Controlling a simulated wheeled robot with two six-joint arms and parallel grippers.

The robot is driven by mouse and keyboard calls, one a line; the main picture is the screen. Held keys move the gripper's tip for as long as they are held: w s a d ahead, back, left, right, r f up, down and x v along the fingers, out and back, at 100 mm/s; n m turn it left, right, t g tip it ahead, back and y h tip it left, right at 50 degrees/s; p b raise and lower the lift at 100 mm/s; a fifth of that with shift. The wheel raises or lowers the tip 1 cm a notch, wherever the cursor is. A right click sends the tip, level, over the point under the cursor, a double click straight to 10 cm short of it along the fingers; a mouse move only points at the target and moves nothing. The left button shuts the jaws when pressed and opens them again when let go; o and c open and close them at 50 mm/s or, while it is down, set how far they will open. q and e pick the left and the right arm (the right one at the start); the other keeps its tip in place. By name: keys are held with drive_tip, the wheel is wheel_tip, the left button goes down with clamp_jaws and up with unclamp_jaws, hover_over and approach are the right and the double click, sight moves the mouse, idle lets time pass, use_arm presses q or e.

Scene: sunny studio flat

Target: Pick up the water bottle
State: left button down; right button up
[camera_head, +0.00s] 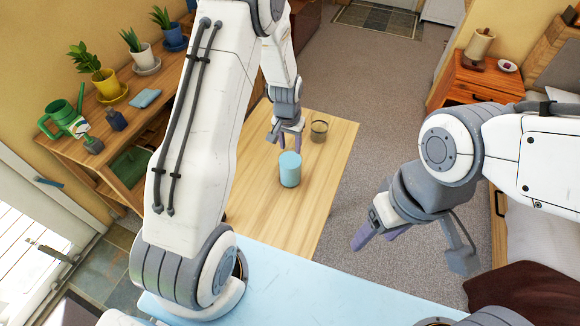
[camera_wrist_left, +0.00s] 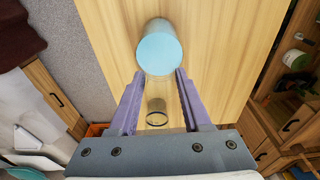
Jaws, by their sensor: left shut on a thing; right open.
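The water bottle (camera_head: 290,171) shows as a plain light-blue cylinder over the wooden table (camera_head: 325,200). In the left wrist view the water bottle (camera_wrist_left: 158,50) sits upright between the purple fingertips. My left gripper (camera_head: 287,141) is shut on it. I cannot tell whether its base touches the table. My right gripper (camera_head: 376,238) is open and empty, in the air to the right of the table over the grey floor.
A see-through brownish glass (camera_head: 319,131) stands on the table close behind the water bottle. A shelf at the left holds potted plants (camera_head: 103,82) and a green watering can (camera_head: 66,121). An orange-brown cabinet (camera_head: 480,85) stands at the right. The table's near part is clear.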

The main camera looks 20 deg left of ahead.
use_arm(q)
drive_tip(key=shift+s+f, duration=0.15)
idle(0.5)
drive_tip(key=shift+r+b, duration=0.35)
drive_tip(key=shift+r, duration=0.35)
drive_tip(key=shift+w+r+b, duration=0.2)
drive_tip(key=shift+r+b, duration=0.3)
drive_tip(key=shift+r, duration=0.95)
drive_tip(key=s+d+r+b, duration=0.2)
drive_tip(key=d+r, duration=0.5)
drive_tip(key=d, duration=0.4)
drive_tip(key=shift+s+d+b, duration=0.2)
drive_tip(key=shift+s+b, duration=0.15)
drive_tip(key=shift+b, duration=0.3)
